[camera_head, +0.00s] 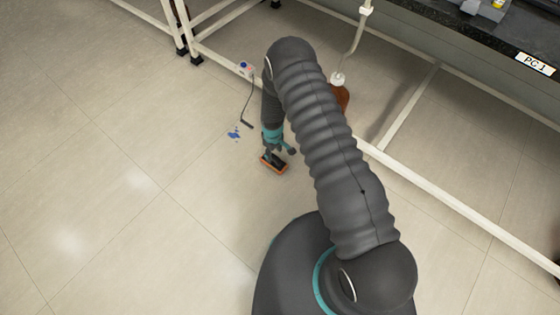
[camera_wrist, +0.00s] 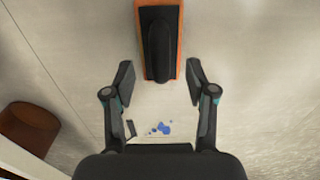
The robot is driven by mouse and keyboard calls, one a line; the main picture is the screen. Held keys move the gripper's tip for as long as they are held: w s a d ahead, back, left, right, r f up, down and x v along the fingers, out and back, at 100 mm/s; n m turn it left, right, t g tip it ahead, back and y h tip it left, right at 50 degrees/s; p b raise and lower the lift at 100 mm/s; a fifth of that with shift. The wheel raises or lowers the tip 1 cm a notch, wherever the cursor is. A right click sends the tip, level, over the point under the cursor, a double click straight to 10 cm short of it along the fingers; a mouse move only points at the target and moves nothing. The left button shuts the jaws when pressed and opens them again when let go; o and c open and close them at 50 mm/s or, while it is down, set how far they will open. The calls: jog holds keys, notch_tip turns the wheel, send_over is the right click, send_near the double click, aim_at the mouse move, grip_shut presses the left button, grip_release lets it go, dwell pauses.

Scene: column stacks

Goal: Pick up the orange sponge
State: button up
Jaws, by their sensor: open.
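The orange sponge (camera_head: 274,166) lies on the tiled floor, and a black part covers most of its top, leaving an orange rim. In the wrist view the sponge (camera_wrist: 176,12) is at the top centre, its long side running up the picture and its upper end cut off. My gripper (camera_wrist: 160,82) is open and empty, with one finger to each side of the sponge's lower end. In the head view my gripper (camera_head: 279,150) is low over the sponge and hides part of it. I cannot tell the exact height between them.
Blue spots (camera_wrist: 160,128) mark the floor near the sponge. A small box with a dark cord (camera_head: 247,69) is by the white frame legs (camera_head: 190,45). A brown rounded object (camera_wrist: 30,127) is at the left in the wrist view. Open floor (camera_head: 90,190) spreads left.

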jog(key=shift+f, duration=1.4)
grip_shut()
notch_tip(320, 180, up, 5)
jog(key=shift+f, duration=0.2)
jog(key=s+d+r, duration=0.3)
jog(key=d+r, duration=0.3)
jog(key=d, duration=0.5)
jog(key=shift+d+r, duration=0.15)
jog(key=shift+r, duration=0.05)
jog(key=shift+s, duration=0.1)
